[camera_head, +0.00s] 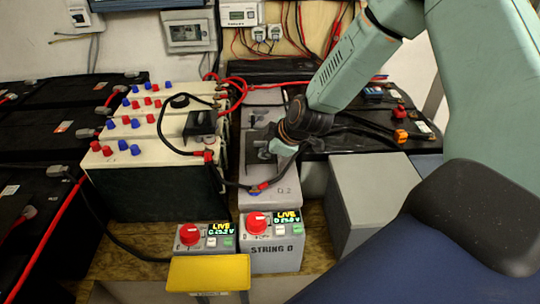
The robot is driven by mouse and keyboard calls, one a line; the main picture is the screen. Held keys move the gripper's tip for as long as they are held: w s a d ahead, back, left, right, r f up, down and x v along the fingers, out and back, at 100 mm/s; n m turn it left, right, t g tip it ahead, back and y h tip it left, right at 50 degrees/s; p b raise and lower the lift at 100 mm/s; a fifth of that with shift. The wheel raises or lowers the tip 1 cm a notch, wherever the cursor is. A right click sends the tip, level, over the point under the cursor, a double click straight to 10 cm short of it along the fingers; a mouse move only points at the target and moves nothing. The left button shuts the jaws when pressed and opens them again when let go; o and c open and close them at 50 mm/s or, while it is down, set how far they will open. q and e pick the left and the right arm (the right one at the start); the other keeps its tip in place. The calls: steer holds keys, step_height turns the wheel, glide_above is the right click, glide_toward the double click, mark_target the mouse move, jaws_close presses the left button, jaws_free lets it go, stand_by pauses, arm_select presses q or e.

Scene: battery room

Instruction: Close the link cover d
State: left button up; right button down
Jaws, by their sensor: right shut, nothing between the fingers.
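My right arm comes down from the upper right. Its gripper (282,148) is shut and empty, low over the grey battery block (258,185) that stands behind the control box marked STRING D (272,243). I cannot tell whether the fingers touch the block. I cannot make out link cover d for certain; the gripper and wrist hide part of the block's top. A black cable with red ends runs across the block just in front of the gripper. The STRING D box has a red knob and a lit display reading LIVE. My left gripper is not in view.
A similar control box (206,238) stands to the left, with a yellow panel (208,273) in front. White-topped batteries (130,135) with red and blue caps stand at the left. A grey box (367,195) is right of the block. Loose cables cross between the batteries.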

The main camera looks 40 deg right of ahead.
mark_target(259, 148)
steer(key=shift+b+x, duration=0.75)
steer(key=shift+x, duration=0.25)
steer(key=shift+w+d+r+b, duration=0.1)
steer(key=shift+w+d+b, duration=0.5)
steer(key=shift+w, duration=0.1)
steer(key=shift+w+d+b, duration=0.5)
steer(key=shift+w+b, duration=0.1)
steer(key=shift+w, duration=0.15)
steer(key=shift+w+r, duration=0.1)
steer(key=shift+w, duration=0.05)
steer(key=shift+d, duration=0.15)
